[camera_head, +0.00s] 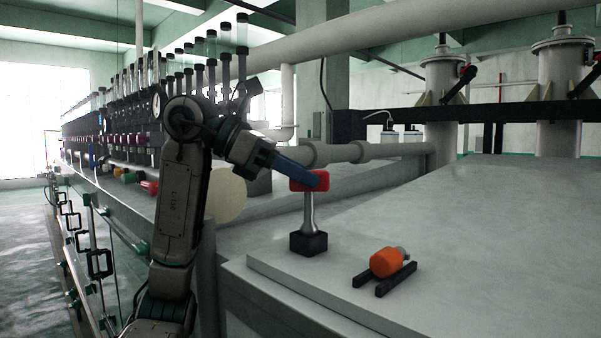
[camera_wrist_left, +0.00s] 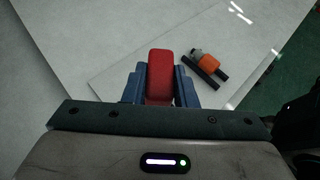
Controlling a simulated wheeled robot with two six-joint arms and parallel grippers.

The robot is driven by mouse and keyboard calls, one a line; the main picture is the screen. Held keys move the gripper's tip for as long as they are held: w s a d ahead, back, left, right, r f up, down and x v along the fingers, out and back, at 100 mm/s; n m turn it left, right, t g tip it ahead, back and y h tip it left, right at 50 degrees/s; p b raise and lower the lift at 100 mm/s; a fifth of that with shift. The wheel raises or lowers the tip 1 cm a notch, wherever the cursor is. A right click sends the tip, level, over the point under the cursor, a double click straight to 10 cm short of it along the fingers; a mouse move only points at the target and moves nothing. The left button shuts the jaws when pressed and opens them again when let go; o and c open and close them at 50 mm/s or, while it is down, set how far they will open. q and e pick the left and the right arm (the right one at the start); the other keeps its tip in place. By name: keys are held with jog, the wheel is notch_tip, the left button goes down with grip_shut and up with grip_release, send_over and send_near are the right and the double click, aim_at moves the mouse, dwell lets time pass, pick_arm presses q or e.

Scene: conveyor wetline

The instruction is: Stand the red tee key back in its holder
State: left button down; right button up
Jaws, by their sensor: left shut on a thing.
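The red tee key (camera_head: 309,212) stands upright in the head view, its grey shaft running down into a small black block holder (camera_head: 308,243) on the light slab. My left gripper (camera_head: 312,180) is shut on the key's red handle at the top. In the left wrist view the red handle (camera_wrist_left: 160,77) sits between the blue fingers of my left gripper (camera_wrist_left: 160,88). The shaft and holder are hidden there below the handle. How deep the shaft sits in the holder cannot be told. My right gripper is not in view.
An orange object with a grey end (camera_head: 386,262) lies on two dark rails (camera_head: 386,279) right of the holder; it also shows in the left wrist view (camera_wrist_left: 208,63). The grey slab (camera_head: 480,220) is clear further right. Pipes (camera_head: 380,150) run behind.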

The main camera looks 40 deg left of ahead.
pick_arm(q)
jog(key=shift+f+b, duration=0.4)
jog(key=shift+f, duration=0.2)
jog(key=c, duration=1.1)
grip_release()
jog(key=shift+s+a+r, duration=0.15)
jog(key=shift+s+a, duration=0.05)
jog(key=shift+a, duration=0.05)
jog(key=b+v, duration=0.2)
jog(key=v, duration=0.8)
jog(key=shift+s, duration=0.1)
